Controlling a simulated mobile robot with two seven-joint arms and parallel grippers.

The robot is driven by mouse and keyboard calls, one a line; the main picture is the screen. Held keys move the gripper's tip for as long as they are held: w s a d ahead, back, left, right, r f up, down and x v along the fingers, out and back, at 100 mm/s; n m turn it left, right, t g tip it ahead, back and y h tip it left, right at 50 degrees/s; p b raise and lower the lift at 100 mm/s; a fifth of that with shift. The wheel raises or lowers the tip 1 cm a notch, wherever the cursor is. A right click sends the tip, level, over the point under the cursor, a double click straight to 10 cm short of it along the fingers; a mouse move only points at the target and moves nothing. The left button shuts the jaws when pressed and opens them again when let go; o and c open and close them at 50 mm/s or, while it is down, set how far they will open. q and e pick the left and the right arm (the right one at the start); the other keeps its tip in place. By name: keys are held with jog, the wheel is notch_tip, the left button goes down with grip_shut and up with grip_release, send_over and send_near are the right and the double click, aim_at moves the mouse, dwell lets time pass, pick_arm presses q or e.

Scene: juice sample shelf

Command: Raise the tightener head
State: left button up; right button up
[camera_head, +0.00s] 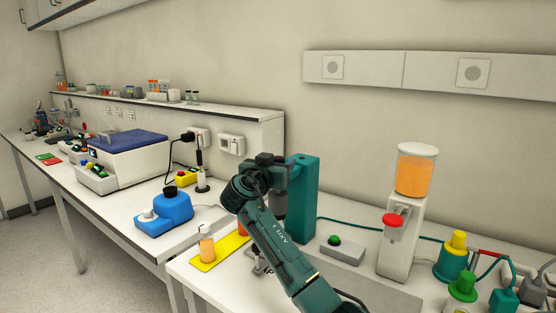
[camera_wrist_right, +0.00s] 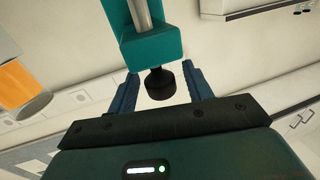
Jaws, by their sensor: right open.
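The tightener is a teal upright column (camera_head: 304,185) on the near bench in the head view, partly hidden by my right arm. A teal block (camera_wrist_right: 150,45) with a metal rod (camera_wrist_right: 141,14) and a black round knob (camera_wrist_right: 160,85) shows in the right wrist view. My right gripper (camera_wrist_right: 160,76) is open. Its two blue fingers stand either side of the knob, with visible gaps; whether it touches the knob I cannot tell. In the head view my arm hides its fingertips. My left gripper is not in view.
A bottle (camera_head: 207,248) of orange liquid stands on a yellow mat (camera_head: 233,243). A juice dispenser (camera_head: 400,245) and a grey box with a green button (camera_head: 342,249) stand right of the column. Yellow and green-topped items crowd the right. A blue device (camera_head: 165,213) is left.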

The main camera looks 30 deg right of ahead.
jog(key=shift+d, duration=0.1)
jog(key=shift+c, duration=0.3)
grip_shut()
